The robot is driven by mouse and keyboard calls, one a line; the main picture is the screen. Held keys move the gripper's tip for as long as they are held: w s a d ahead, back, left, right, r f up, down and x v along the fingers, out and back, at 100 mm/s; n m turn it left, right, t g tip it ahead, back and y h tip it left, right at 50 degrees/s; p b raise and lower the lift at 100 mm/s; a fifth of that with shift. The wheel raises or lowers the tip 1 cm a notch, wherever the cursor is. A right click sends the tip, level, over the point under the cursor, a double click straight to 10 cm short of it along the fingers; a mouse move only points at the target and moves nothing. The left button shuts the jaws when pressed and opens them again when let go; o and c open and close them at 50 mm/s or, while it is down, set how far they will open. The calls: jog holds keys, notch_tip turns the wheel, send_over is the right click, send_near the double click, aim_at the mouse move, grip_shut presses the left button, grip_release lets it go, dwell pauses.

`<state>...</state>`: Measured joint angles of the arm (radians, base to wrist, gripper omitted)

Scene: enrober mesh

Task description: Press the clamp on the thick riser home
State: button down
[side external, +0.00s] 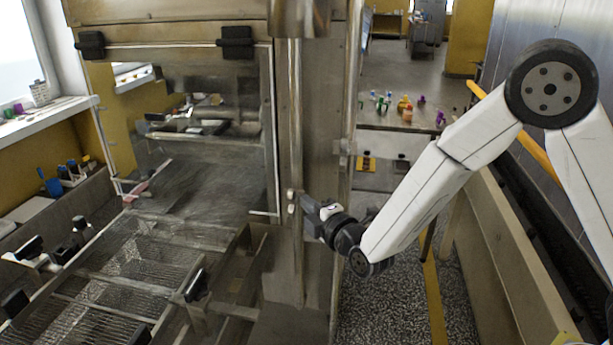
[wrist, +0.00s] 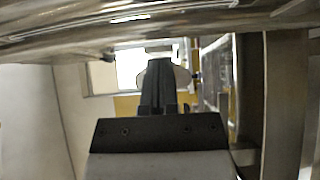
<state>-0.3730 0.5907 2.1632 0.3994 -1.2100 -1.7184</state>
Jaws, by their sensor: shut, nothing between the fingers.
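A shiny upright pipe (side external: 296,120), which looks like the thick riser, runs down the front of the steel machine post in the side view. Two small pale pieces (side external: 290,194) sit on it at mid height and look like the clamp; how far on it sits I cannot tell. My gripper (side external: 305,200) is shut and empty, its tips pointing left, close beside these pieces. Contact cannot be made out. In the wrist view my gripper (wrist: 160,68) shows shut, with a pale rounded shape (wrist: 183,76) behind its tips. A shiny pipe (wrist: 150,20) crosses the top.
The steel machine with a clear hood (side external: 200,150) and a wire mesh belt (side external: 130,260) stands to the left. A wide steel column (side external: 322,120) rises right behind the pipe. A table (side external: 420,122) with coloured items is farther back. A beige rail (side external: 500,250) runs at right.

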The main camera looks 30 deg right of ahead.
jog(key=shift+w+d+r, duration=0.1)
jog(key=shift+w+d, duration=0.7)
jog(key=shift+d, duration=0.2)
jog(key=shift+s, duration=0.15)
jog(key=s+a, duration=0.1)
jog(key=s, duration=0.7)
jog(key=shift+s, duration=0.15)
jog(key=shift+d+y, duration=0.1)
jog(key=shift+y, duration=0.2)
